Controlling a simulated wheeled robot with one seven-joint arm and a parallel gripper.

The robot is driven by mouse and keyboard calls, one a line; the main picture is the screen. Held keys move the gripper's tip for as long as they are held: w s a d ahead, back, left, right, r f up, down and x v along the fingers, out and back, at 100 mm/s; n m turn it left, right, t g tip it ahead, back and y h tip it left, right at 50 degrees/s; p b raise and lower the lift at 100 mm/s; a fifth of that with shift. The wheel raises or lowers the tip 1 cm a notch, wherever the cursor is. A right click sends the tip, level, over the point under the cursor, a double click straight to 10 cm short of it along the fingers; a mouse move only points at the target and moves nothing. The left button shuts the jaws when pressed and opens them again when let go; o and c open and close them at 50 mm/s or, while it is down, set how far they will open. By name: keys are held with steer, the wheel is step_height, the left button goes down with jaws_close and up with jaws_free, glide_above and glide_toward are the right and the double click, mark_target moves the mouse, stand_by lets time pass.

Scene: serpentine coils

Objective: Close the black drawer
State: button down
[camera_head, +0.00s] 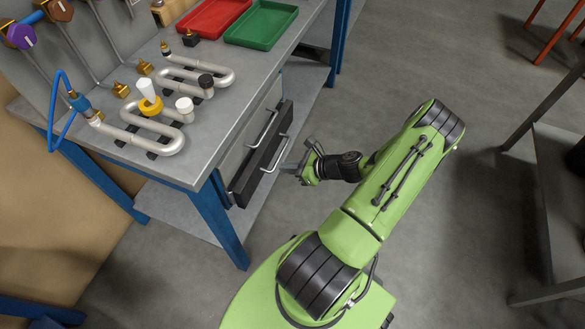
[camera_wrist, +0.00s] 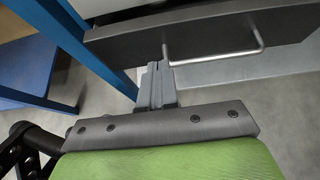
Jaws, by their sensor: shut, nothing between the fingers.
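The black drawer (camera_head: 246,181) is under the grey workbench, with its dark front standing out from the bench side. A silver bar handle (camera_head: 276,156) is on that front. In the wrist view the drawer front (camera_wrist: 210,35) crosses the top, with the handle (camera_wrist: 215,54) to the right of my fingers. My gripper (camera_head: 286,168) is shut and empty, pointing at the drawer front close to the handle. In the wrist view my fingertips (camera_wrist: 157,68) are at the front's lower edge, by the handle's left end. I cannot tell if they touch it.
The workbench (camera_head: 215,135) has a blue leg (camera_head: 217,220) left of the drawer and a low shelf (camera_head: 185,215) beneath. Pipe coils (camera_head: 150,140), a red tray (camera_head: 212,18) and a green tray (camera_head: 262,24) are on top. Open floor (camera_head: 350,95) lies right of the bench.

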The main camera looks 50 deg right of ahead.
mark_target(257, 162)
steer(key=x, duration=0.2)
steer(key=b+x, duration=0.1)
steer(key=x, duration=0.1)
steer(key=r+x, duration=0.1)
steer(key=x, duration=0.1)
steer(key=shift+w+a, duration=0.15)
steer(key=shift+w, duration=0.3)
steer(key=shift+w+a+b, duration=0.15)
steer(key=shift+w+b, duration=0.15)
steer(key=shift+w, duration=0.15)
steer(key=shift+w+a+r+p, duration=0.1)
steer(key=shift+w+a+p, duration=0.15)
steer(key=shift+w, duration=0.3)
steer(key=shift+w+a+r+p, duration=0.15)
steer(key=shift+w+p, duration=0.2)
steer(key=shift+w, duration=0.2)
steer(key=shift+w+f, duration=0.15)
